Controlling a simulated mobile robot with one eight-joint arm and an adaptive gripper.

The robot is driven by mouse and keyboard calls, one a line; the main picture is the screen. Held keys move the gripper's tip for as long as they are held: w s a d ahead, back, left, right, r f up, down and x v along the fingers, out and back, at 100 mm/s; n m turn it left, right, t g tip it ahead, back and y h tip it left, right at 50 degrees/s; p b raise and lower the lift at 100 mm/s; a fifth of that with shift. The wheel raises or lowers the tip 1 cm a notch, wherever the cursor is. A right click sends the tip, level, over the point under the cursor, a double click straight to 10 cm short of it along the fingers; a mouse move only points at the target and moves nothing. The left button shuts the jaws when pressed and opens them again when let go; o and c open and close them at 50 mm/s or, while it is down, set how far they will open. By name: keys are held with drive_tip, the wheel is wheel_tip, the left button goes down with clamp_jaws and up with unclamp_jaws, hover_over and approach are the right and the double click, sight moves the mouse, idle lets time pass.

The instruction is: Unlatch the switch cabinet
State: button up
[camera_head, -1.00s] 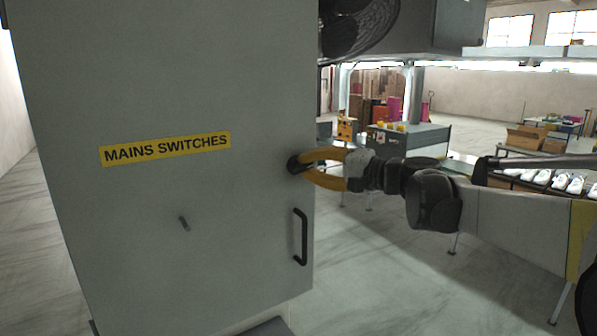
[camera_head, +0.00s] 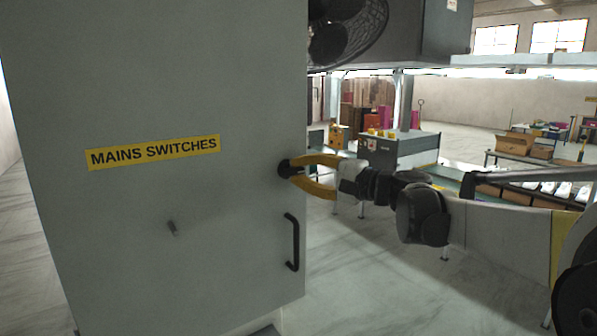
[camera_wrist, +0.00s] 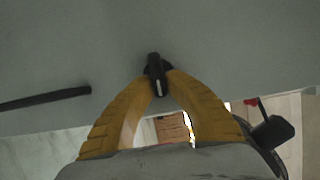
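The switch cabinet is the large grey box (camera_head: 130,220) with a yellow "MAINS SWITCHES" label (camera_head: 153,152) on its closed door. Its black latch knob (camera_wrist: 155,68) is near the door's right edge. In the wrist view the knob has a pale mark at its lower end. My gripper (camera_head: 288,170) has yellow curved fingers, and its tips are closed against both sides of the knob. In the wrist view my gripper (camera_wrist: 160,80) has the knob between its tips. The fingertips partly hide the knob in the head view.
A black fan (camera_head: 345,30) hangs above. A grey bench (camera_head: 400,150) and shoe racks stand behind my arm. Bare floor lies right of the cabinet.

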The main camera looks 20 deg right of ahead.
drive_tip(key=o, duration=0.3)
drive_tip(key=v, duration=1.2)
